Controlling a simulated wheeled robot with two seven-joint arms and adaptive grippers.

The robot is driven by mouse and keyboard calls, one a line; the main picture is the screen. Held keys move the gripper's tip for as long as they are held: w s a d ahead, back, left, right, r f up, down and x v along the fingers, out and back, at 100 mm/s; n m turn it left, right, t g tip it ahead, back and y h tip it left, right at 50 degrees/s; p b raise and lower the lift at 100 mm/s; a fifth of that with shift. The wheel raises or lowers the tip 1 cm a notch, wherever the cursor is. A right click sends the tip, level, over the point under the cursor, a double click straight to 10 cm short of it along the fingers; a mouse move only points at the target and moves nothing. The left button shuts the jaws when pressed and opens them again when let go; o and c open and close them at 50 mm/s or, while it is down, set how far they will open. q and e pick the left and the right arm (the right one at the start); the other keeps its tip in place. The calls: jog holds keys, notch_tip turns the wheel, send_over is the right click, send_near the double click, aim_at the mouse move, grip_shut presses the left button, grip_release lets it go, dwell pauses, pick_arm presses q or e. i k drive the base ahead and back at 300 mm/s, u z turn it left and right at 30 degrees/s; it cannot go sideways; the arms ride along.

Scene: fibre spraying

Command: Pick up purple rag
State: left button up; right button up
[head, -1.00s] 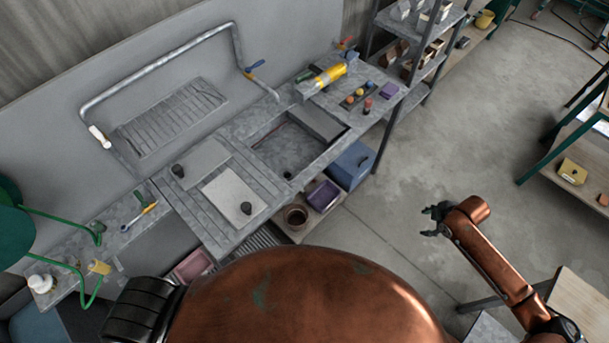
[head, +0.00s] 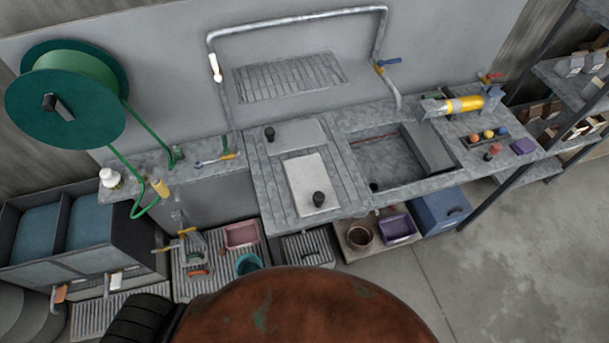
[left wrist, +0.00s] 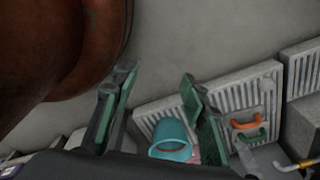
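The purple rag (head: 523,146) looks like a small folded purple block. It lies flat on the right end of the grey counter (head: 345,122), right of a red-topped item. My left gripper (left wrist: 156,75) shows in the left wrist view with its two fingers spread apart and nothing between them. It is over the floor area near a teal bucket (left wrist: 171,140), far from the rag. The head view does not show my left gripper. My right gripper is in neither current view.
Below are a purple tray (head: 398,229) and a blue box (head: 441,207).

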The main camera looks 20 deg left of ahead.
aim_at(524, 146)
jog(key=z, duration=0.5)
jog(key=k, duration=0.6)
jog(key=z, duration=1.05)
jog(key=i, duration=2.3)
jog(key=u, duration=0.85)
